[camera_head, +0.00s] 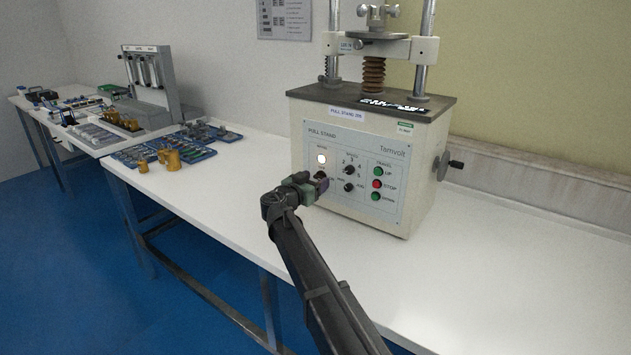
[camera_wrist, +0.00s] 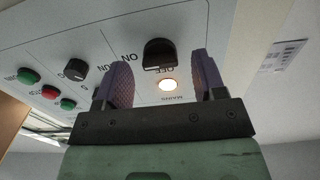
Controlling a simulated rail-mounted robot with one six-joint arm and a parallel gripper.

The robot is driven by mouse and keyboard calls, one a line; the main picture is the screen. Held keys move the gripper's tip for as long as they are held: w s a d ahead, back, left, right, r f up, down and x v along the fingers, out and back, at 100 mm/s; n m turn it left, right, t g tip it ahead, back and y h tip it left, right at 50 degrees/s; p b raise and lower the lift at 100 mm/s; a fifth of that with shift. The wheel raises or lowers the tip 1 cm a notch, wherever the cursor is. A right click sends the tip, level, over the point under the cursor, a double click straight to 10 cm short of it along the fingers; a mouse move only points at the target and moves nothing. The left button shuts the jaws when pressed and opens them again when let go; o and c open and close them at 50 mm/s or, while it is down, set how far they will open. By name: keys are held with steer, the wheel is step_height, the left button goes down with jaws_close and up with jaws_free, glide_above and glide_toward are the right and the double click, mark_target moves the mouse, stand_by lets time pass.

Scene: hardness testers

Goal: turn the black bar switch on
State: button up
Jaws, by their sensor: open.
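The black bar switch (camera_wrist: 160,53) shows in the wrist view on the light front panel, between ON and OFF lettering. It appears between the two purple fingertips of my gripper (camera_wrist: 160,62), with a clear gap on each side. My gripper is open and empty. I cannot tell whether the fingertips reach past the switch's face. A lit lamp (camera_wrist: 168,85) marked MAINS sits beside the switch. In the head view, my gripper (camera_head: 319,184) is close to the lower left of the tester's panel (camera_head: 335,200) and mostly hides the switch.
The pull stand tester (camera_head: 415,165) stands on the white table (camera_head: 480,260). Its panel also carries other black knobs (camera_head: 349,187) and red and green buttons (camera_head: 377,184). Blue trays with brass parts (camera_head: 172,160) lie to the left. Table front right is clear.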

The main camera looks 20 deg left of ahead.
steer(key=v, duration=1)
steer(key=s+d+g+h+p, duration=0.15)
steer(key=d+g+p, duration=0.35)
steer(key=d, duration=1.4)
steer(key=s+d+g+h+p, duration=0.1)
steer(key=s+d+g+p, duration=0.35)
steer(key=d, duration=1.35)
steer(key=s+d+r+n+g+y+p, duration=0.1)
steer(key=s+d+n+g+y+p, duration=0.2)
steer(key=s+d+g+y+p, duration=0.4)
steer(key=s+d+g+p, duration=0.1)
steer(key=s+d+p, duration=0.1)
steer(key=s+d, duration=0.6)
steer(key=shift+s+r, duration=0.4)
steer(key=shift+s, duration=1)
